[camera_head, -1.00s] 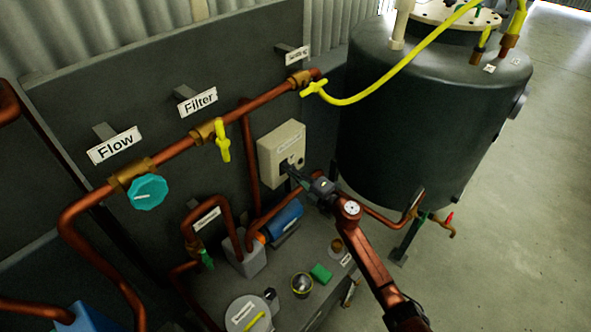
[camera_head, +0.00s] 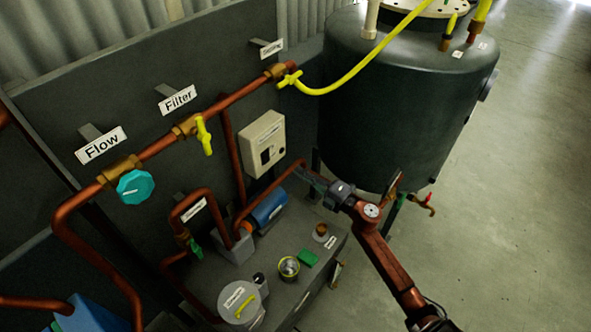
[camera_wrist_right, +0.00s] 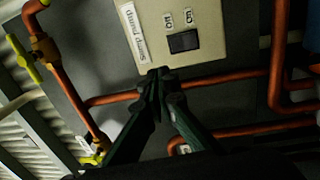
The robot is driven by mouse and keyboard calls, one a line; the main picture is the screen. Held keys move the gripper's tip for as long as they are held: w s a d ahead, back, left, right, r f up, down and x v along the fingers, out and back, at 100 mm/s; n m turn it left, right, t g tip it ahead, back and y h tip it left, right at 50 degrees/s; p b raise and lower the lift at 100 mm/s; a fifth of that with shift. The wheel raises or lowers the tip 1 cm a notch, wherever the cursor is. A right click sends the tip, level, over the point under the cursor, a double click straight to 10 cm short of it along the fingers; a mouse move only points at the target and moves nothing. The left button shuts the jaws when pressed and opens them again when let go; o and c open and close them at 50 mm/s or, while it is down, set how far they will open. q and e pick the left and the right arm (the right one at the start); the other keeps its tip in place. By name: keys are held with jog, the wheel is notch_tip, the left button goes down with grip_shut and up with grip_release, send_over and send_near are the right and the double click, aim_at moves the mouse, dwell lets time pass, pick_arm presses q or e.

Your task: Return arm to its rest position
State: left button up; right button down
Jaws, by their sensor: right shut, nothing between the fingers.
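My right arm (camera_head: 390,265) is copper-coloured and comes in from the lower right in the head view. My right gripper (camera_head: 299,172) is shut and empty. It is in the air in front of and below the beige switch box (camera_head: 263,145), apart from it. In the right wrist view the closed fingertips (camera_wrist_right: 160,76) overlap the lower edge of the box (camera_wrist_right: 205,18), which has a dark rocker switch (camera_wrist_right: 184,41) and a label. My left gripper is not in view.
Copper pipes with a teal Flow knob (camera_head: 135,187) and a yellow Filter valve handle (camera_head: 204,136) run along the dark panel. A large dark tank (camera_head: 400,105) stands behind my right arm. Open floor lies right.

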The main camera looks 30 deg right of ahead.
dwell(0.5)
